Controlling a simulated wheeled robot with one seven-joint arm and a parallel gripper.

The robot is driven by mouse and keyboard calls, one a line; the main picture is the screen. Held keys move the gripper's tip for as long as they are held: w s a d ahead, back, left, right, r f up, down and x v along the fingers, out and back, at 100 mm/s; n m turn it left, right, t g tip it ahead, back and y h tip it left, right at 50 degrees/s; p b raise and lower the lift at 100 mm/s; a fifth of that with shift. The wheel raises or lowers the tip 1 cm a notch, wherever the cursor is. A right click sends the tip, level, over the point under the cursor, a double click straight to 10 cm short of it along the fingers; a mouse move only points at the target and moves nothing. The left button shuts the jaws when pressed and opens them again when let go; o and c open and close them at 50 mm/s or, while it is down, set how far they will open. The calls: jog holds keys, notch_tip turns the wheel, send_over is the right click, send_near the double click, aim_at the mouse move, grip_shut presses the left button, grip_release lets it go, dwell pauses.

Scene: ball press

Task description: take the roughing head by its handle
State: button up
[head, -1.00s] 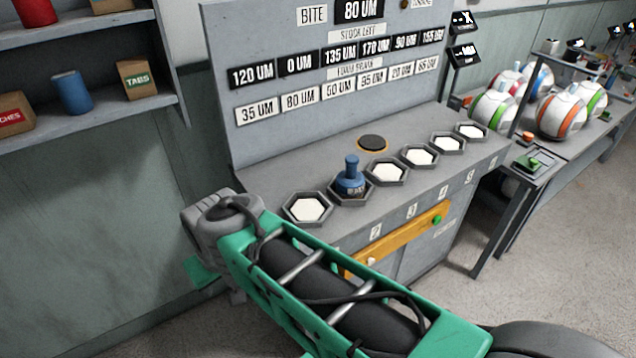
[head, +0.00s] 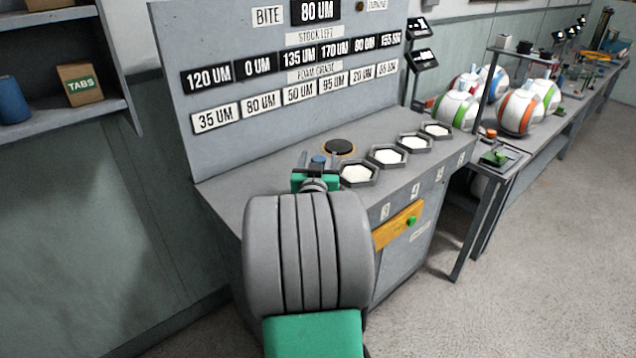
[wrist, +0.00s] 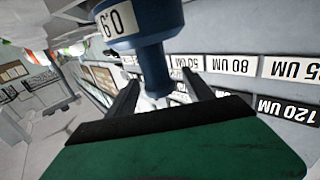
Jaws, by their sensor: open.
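The roughing head appears to be the blue tool with a knobbed handle; its top (head: 318,161) shows just beyond my gripper in the head view, and the rest is hidden behind my wrist. In the wrist view the blue tool (wrist: 152,65) appears upside down, with a wide labelled body and a narrower handle pointing toward my palm. My gripper (wrist: 160,78) is open, with one dark finger on each side of the handle. Gaps show between handle and fingers. In the head view my gripper (head: 320,160) is over the console's left holders.
The grey console (head: 250,160) carries hexagonal holders with white pads (head: 388,155) to the right and a dark round disc (head: 340,147) behind. Its upright panel of number labels (head: 290,80) stands close behind. Striped balls (head: 520,112) sit on a bench at right.

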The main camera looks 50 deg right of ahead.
jog(key=x, duration=0.2)
jog(key=shift+w+d, duration=0.15)
jog(key=shift+d, duration=0.2)
jog(key=shift+c, duration=0.4)
grip_shut()
dwell(0.6)
jog(key=shift+r, duration=0.15)
